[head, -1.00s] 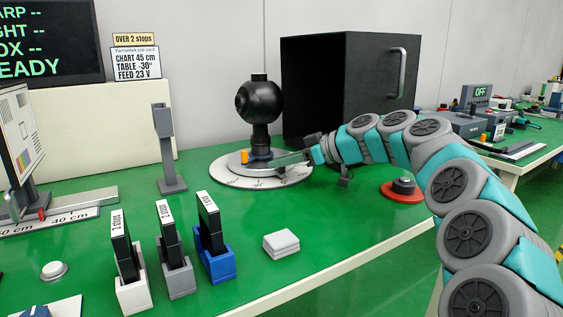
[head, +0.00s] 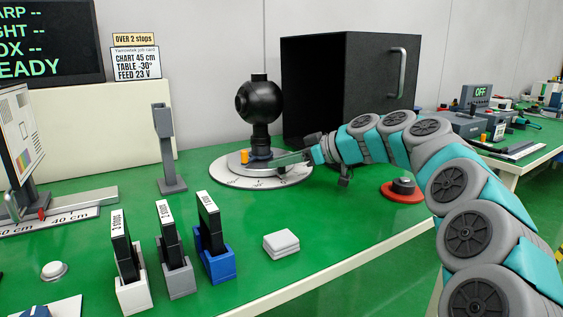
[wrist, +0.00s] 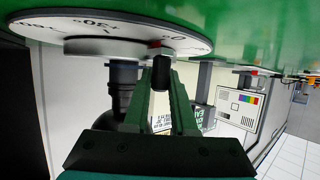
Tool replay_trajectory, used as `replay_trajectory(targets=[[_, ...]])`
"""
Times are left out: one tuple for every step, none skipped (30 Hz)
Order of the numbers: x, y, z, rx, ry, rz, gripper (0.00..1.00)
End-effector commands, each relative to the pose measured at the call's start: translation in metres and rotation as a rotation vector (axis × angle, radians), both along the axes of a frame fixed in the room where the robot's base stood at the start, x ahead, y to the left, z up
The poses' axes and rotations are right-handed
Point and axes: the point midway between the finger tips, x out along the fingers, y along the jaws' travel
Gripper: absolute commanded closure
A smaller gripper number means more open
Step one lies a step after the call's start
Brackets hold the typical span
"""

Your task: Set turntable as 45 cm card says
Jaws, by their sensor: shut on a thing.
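The job card (head: 136,64) on the back wall reads CHART 45 cm, TABLE -30°, FEED 23 V. The turntable (head: 228,174) is a pale disc with degree marks around its rim, with a black ball-shaped device (head: 258,102) upright on it. My gripper (head: 280,163) reaches over its right front side. In the wrist view, which looks upside down, my gripper (wrist: 162,72) is shut on a small black peg at the turntable (wrist: 60,30). A +30° mark and a red mark show there. The exact angle cannot be read.
A black box (head: 345,85) with a handle stands behind the turntable. A red round base (head: 402,192) is right of it, under my arm. A grey post (head: 168,150) stands left. Several labelled plates in holders (head: 215,262) and a white block (head: 281,243) are in front.

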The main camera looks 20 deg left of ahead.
Motion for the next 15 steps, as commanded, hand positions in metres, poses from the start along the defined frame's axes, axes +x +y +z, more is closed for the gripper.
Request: replay_trajectory(targets=[[0.0, 0.0, 0.0, 0.0, 0.0, -0.001, 1.0], [0.0, 0.0, 0.0, 0.0, 0.0, -0.002, 1.0], [-0.001, 0.0, -0.001, 0.0, -0.001, -0.004, 1.0], [-0.001, 0.0, -0.001, 0.0, 0.0, -0.006, 1.0], [-0.001, 0.001, -0.001, 0.0, 0.0, -0.009, 1.0], [-0.002, 0.001, -0.001, -0.001, -0.001, -0.014, 1.0], [-0.003, 0.001, -0.001, -0.001, -0.001, -0.019, 1.0], [-0.003, 0.002, -0.002, -0.001, -0.001, -0.024, 1.0], [-0.004, 0.003, -0.002, -0.002, -0.002, -0.035, 1.0], [-0.004, 0.004, -0.003, -0.002, -0.002, -0.044, 1.0], [-0.006, 0.004, -0.004, -0.003, 0.0, -0.052, 1.0], [-0.007, 0.006, -0.004, -0.003, 0.001, -0.062, 1.0], [-0.009, 0.006, -0.004, -0.002, 0.0, -0.073, 1.0], [-0.009, 0.007, -0.003, -0.001, -0.001, -0.086, 1.0], [-0.011, 0.008, -0.002, 0.001, -0.003, -0.104, 1.0]])
